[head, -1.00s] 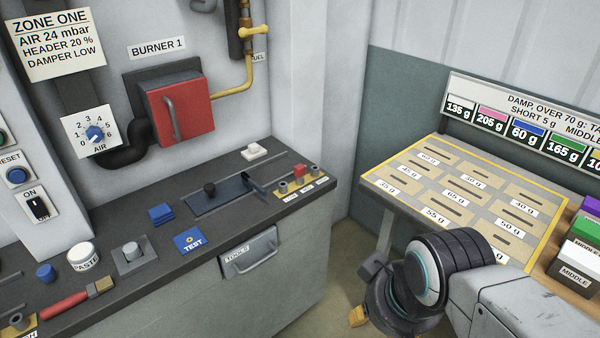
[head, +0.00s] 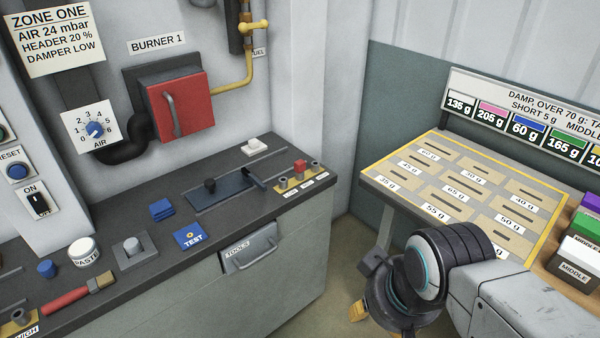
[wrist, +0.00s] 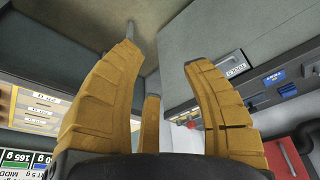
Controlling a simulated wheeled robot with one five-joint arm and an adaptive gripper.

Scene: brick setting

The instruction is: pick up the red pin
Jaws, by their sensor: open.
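The red pin (head: 299,166) is a small red-topped piece at the right end of the dark bench. It stands between small grey round parts on a labelled brass-coloured strip (head: 291,182). In the wrist view a small red spot (wrist: 191,124) shows beside a finger and may be this pin. My gripper (wrist: 162,55) has yellow fingers, spread open with nothing between them. In the head view it hangs low in front of the slotted board, right of the bench and well apart from the pin. Most of its fingers are hidden there by my wrist.
The dark bench (head: 130,215) also holds a slider plate (head: 220,194), blue blocks, a paste jar (head: 84,252) and a brush (head: 75,294). A tools drawer (head: 249,247) is in its front. The slotted weight board (head: 390,168) stands right. A floor gap lies between them.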

